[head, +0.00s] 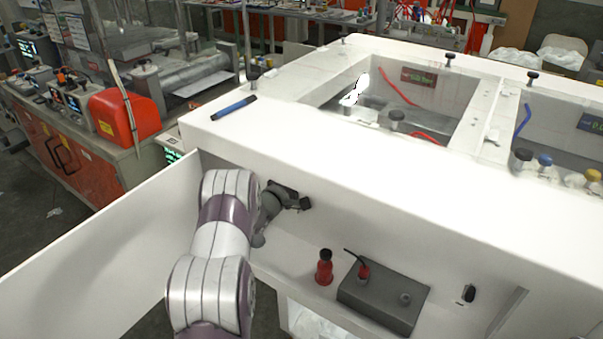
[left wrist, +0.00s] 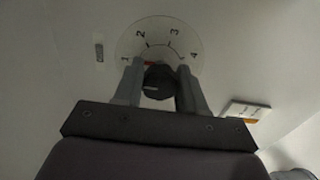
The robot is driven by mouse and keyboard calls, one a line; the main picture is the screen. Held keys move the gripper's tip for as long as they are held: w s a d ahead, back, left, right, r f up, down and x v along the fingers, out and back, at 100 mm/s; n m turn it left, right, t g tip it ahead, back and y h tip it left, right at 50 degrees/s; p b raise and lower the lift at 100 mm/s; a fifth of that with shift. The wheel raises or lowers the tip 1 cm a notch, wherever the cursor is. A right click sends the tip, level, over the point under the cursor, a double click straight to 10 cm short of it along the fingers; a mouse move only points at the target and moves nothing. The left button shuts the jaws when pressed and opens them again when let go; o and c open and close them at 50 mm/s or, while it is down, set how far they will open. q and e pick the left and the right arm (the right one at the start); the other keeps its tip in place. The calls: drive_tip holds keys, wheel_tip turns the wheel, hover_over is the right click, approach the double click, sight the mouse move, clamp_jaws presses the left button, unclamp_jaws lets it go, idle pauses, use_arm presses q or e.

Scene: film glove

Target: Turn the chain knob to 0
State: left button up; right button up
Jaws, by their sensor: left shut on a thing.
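In the left wrist view a dark round knob (left wrist: 158,82) sits on a pale round dial plate (left wrist: 176,36) marked 1, 2, 3 and 4. A small white mark shows on the knob's face, and a reddish mark shows at its edge toward the 1 and 2. No 0 is readable; the lower part of the dial is hidden by my gripper. My left gripper (left wrist: 157,88) is shut on the knob, one finger on each side. In the head view my left gripper (head: 280,203) is at the white bench's front, where the knob cannot be made out.
A red bottle (head: 324,268) and a grey box (head: 385,300) stand on the shelf right of my arm. A white panel (head: 110,250) stands to the left. A blue marker (head: 233,108) lies on the bench top. A small label (left wrist: 246,111) is right of the dial.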

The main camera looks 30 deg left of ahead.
use_arm(q)
drive_tip(key=shift+d+f, duration=0.1)
drive_tip(key=shift+f, duration=0.1)
drive_tip(key=o, duration=0.9)
drive_tip(key=shift+o, duration=0.7)
drive_tip(key=shift+r, duration=0.1)
drive_tip(key=s+b, duration=0.1)
drive_tip(key=s, duration=1.1)
drive_tip(key=shift+s+a, duration=0.3)
drive_tip(key=shift+a, duration=0.15)
